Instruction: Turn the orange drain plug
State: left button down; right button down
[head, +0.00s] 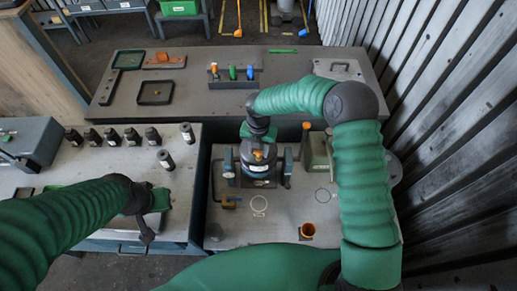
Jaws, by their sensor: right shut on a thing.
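The blower housing (258,173) is a dark, rounded unit standing upright on the grey bench, between two dark side supports. A small orange part, which looks like the drain plug (258,155), shows at its upper front. My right arm reaches over from the right and bends down, and my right gripper (260,143) is at the housing, shut at the orange plug. The fingers are small and dark here, so their exact hold on the plug is partly hidden. My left gripper (147,228) hangs over the left bench, apart from the housing; its jaw opening is unclear.
Several dark cylinders (112,136) line the left bench. A rear table (200,100) holds trays and coloured handles. A corrugated wall (455,130) closes the right side.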

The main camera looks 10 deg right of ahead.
jog(key=shift+w+r, duration=0.15)
jog(key=shift+w, duration=0.05)
jog(key=c, duration=1.3)
grip_release()
jog(key=o, duration=0.4)
notch_tip(320, 180, up, 16)
jog(key=b, duration=0.3)
jog(key=shift+w+r+b, duration=0.1)
jog(key=shift+r+b, duration=0.15)
jog(key=shift+b, duration=0.15)
